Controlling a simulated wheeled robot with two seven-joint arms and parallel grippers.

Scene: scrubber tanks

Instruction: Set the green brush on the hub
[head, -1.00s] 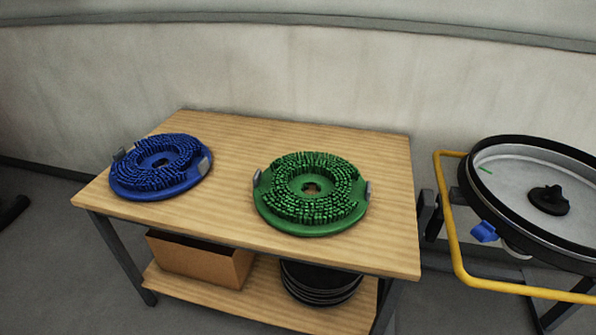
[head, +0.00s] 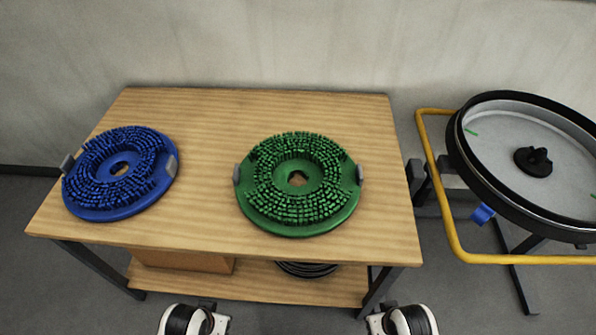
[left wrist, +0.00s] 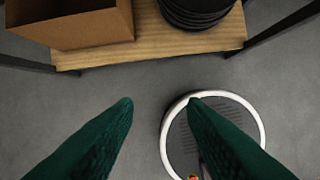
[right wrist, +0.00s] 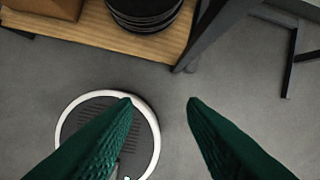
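The green brush (head: 262,205) is a round disc lying bristles up on the wooden table, with a hole in its middle and a grey tab at its left and right edges. The hub (head: 534,161) is a black knob in the middle of a round, black-rimmed pan at the right. In the left wrist view my left gripper (left wrist: 160,103) has its green fingers apart, with nothing between them. In the right wrist view my right gripper (right wrist: 160,103) is also open and empty. Both grippers are in front of the table, below its top; the head view shows only my arms' ends there.
A blue brush (head: 105,207) lies at the table's left. The pan (head: 480,190) has a yellow rail (head: 452,232) and a blue clip (head: 483,214). A cardboard box (left wrist: 75,30) and black discs (left wrist: 200,12) sit on the lower shelf. The table top (head: 215,110) is otherwise clear.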

